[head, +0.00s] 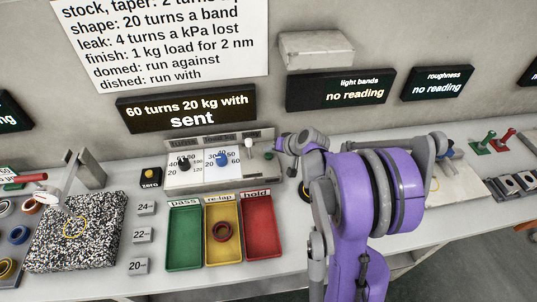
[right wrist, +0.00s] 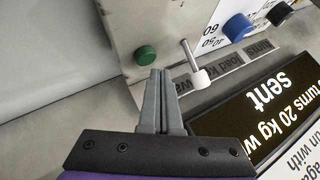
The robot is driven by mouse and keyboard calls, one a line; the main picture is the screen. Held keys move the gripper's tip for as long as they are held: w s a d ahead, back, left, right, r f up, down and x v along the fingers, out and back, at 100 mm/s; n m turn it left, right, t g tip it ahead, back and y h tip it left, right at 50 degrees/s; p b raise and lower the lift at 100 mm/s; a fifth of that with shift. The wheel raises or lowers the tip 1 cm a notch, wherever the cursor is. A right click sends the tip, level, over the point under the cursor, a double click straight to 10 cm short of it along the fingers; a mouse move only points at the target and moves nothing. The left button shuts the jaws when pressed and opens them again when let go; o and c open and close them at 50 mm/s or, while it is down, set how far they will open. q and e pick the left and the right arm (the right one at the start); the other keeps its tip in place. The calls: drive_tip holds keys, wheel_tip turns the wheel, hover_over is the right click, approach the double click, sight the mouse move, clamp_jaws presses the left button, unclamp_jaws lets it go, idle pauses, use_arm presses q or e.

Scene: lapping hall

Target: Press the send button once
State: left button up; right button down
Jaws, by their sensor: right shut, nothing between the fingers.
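The control panel (head: 212,174) has a black knob (head: 184,164), a blue knob (head: 222,159), a white-tipped lever (head: 249,145) and a round green button (right wrist: 146,55), the likely send button; its own label is not readable. My right gripper (right wrist: 160,73) is shut and empty. In the right wrist view its fingertips are right beside the green button; I cannot tell whether they touch it. In the head view the right arm reaches the panel's right end. The dark display (head: 187,110) reads "60 turns 20 kg with sent". My left gripper is not in view.
Green, yellow and red trays (head: 184,259) stand in front of the panel; a dark red ring (head: 222,231) lies in the yellow one. A yellow zero button (head: 150,175) and a speckled plate (head: 75,245) are to the left. Displays reading "no reading" (head: 340,89) hang behind.

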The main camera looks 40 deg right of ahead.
sight(270, 157)
drive_tip(key=shift+r, duration=0.1)
drive_tip(key=shift+w+r+p, duration=0.1)
drive_tip(key=shift+r+p, duration=1.2)
drive_tip(key=shift+r, duration=1.2)
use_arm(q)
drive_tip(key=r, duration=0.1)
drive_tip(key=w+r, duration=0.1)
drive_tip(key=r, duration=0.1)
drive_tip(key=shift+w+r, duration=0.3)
use_arm(e)
drive_tip(key=shift+f, duration=0.1)
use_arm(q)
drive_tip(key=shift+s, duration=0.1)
